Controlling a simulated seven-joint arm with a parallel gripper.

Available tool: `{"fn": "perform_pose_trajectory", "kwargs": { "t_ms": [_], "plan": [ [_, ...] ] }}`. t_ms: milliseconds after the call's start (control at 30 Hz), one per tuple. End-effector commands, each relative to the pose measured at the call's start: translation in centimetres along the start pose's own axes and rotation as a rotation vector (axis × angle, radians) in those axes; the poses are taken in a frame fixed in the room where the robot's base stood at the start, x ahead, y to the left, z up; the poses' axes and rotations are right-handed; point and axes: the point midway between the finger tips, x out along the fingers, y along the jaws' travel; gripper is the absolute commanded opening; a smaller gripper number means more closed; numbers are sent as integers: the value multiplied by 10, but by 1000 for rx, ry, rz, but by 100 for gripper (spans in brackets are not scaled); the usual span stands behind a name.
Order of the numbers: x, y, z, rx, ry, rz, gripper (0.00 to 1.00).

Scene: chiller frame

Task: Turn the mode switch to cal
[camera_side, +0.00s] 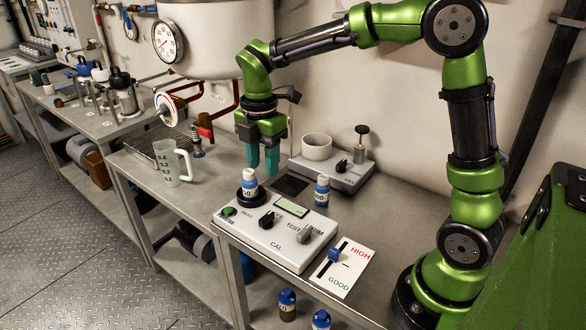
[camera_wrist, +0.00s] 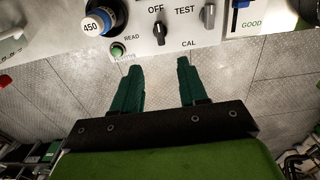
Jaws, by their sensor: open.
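A white instrument box (camera_side: 245,236) sits at the front of the bench. A black knob (camera_side: 267,220) is on its top and also shows in the wrist view (camera_wrist: 160,33). OFF, TEST and CAL are printed around it; its pointer looks turned up toward OFF, though this is small. A grey knob (camera_side: 305,234) stands to its right, also in the wrist view (camera_wrist: 208,17). My gripper (camera_side: 262,170) is open and empty, pointing down above and behind the box. In the wrist view its fingertips (camera_wrist: 156,68) are apart from both knobs.
Another bottle (camera_side: 322,190) stands behind the box. A HIGH/GOOD card with a blue slider (camera_side: 334,254) lies right. A white jug (camera_side: 170,162) stands left; a scale-like unit (camera_side: 340,172) stands behind.

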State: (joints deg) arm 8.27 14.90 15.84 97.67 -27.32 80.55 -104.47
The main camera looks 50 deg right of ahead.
Motion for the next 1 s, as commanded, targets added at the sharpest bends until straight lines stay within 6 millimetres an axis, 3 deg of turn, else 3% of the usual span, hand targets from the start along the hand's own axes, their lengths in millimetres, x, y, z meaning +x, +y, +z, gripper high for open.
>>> {"fn": "perform_pose_trajectory", "kwargs": {
  "t_ms": [400,600,800,1000],
  "plan": [
    [93,-1,0,2,1,-5,43],
    [126,0,0,2,0,-3,43],
    [142,0,0,3,1,0,43],
    [144,0,0,3,1,1,43]
  ]
}}
